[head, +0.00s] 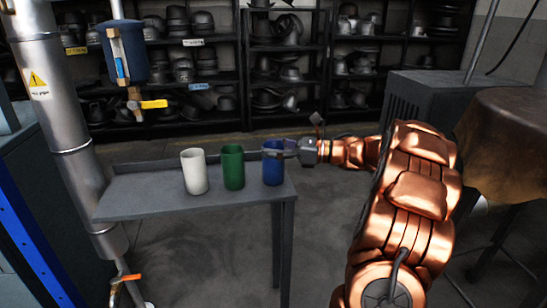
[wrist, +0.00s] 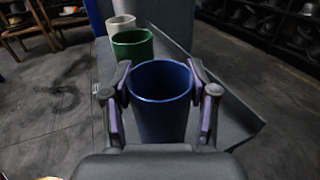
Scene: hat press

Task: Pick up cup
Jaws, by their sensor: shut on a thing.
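Three cups stand in a row on a grey metal table (head: 130,200). The white cup (head: 194,172) is on the left, the green cup (head: 233,167) in the middle and the blue cup (head: 272,163) on the right. My gripper (head: 278,152) reaches in from the right and is shut on the blue cup. In the wrist view, the two fingers press on opposite sides of the blue cup (wrist: 160,105) near its rim. The cup is upright and looks empty inside. The green cup (wrist: 132,46) and white cup (wrist: 121,25) stand beyond it, clear of my fingers.
A metal pipe (head: 65,110) rises at the table's left end, beside a blue canister (head: 127,55) with a yellow-handled valve. Dark shelves of hat forms (head: 195,65) line the back wall. A dark cabinet (head: 435,100) stands at right. The table's front is bare.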

